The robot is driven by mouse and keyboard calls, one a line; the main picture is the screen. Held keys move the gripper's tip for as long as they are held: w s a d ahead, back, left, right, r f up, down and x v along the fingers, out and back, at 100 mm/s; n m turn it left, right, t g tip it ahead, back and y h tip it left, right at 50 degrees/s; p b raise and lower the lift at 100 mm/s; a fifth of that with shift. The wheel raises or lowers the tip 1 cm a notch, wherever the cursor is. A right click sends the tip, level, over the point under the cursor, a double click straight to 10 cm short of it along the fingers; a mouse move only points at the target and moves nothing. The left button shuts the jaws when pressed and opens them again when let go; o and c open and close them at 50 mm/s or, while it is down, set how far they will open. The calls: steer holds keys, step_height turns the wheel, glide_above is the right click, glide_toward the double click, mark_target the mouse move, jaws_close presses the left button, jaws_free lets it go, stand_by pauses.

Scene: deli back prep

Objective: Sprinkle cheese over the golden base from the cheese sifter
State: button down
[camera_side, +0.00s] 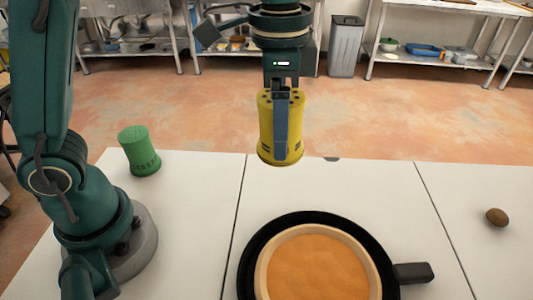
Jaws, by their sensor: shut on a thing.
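A yellow shaker, which looks like the cheese sifter (267,128), hangs in the air over the back of the white table. My gripper (281,135) points down and is shut on it, with one finger across its front. Dark holes show in its upper end, and it is nearly upright. The golden base (315,268) lies in a pale ring-shaped rim inside a black pan (254,242) at the front. The sifter is behind and slightly left of the pan, well apart from it. I see no cheese on the visible part of the base; its front is cut off.
A green shaker (139,151) stands on the table (200,200) at the left, near my arm's base. The pan's handle (412,272) points right. A brown egg-shaped object (496,217) lies far right. The table between them is clear.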

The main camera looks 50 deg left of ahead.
steer(key=s+d+f+m, duration=0.1)
steer(key=s+d+m, duration=0.4)
steer(key=d, duration=0.7)
steer(key=shift+s+f, duration=0.2)
steer(key=shift+s, duration=0.6)
steer(key=shift+f, duration=0.1)
steer(key=shift+f, duration=3.9)
